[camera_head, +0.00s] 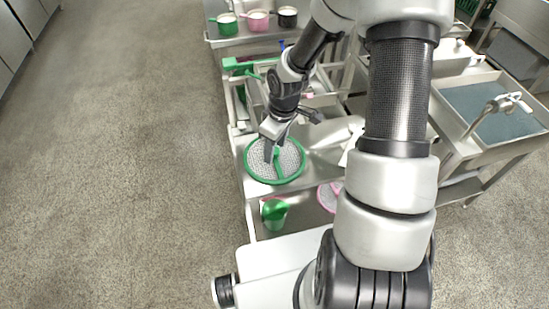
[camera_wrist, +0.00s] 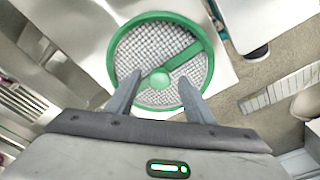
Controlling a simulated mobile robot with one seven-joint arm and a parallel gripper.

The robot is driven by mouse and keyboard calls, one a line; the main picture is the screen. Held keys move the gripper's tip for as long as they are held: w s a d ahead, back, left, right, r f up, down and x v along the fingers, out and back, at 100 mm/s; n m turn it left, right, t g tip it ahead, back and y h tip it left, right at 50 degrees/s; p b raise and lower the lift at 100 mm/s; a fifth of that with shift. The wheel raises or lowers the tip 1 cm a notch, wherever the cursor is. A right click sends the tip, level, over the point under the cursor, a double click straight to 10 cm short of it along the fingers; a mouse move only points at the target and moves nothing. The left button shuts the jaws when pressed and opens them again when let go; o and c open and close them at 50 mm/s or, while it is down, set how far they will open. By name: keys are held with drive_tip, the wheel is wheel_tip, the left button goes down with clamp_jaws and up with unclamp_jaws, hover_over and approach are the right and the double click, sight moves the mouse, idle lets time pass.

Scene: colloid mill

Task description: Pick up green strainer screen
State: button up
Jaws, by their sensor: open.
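The green strainer screen (camera_head: 259,166) is a round disc of pale mesh with a green rim, a green bar across it and a green knob in the middle. It lies on a metal surface. My gripper (camera_head: 272,155) is above it, pointing down, with its fingers apart. In the wrist view the strainer screen (camera_wrist: 142,48) fills the upper middle. The fingers of my gripper (camera_wrist: 158,92) reach over its near part, one on each side of the knob, with nothing held. I cannot tell how much height is left between fingertips and knob.
A pink-rimmed screen (camera_head: 328,196) lies on a lower surface, partly hidden by my arm. A green cup (camera_head: 274,212) stands near the front. Green, pink and black pots (camera_head: 257,20) stand at the back. A sink (camera_head: 495,108) is at the right. The floor (camera_head: 120,160) at left is clear.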

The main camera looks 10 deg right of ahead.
drive_tip(key=shift+f, duration=0.15)
clamp_jaws()
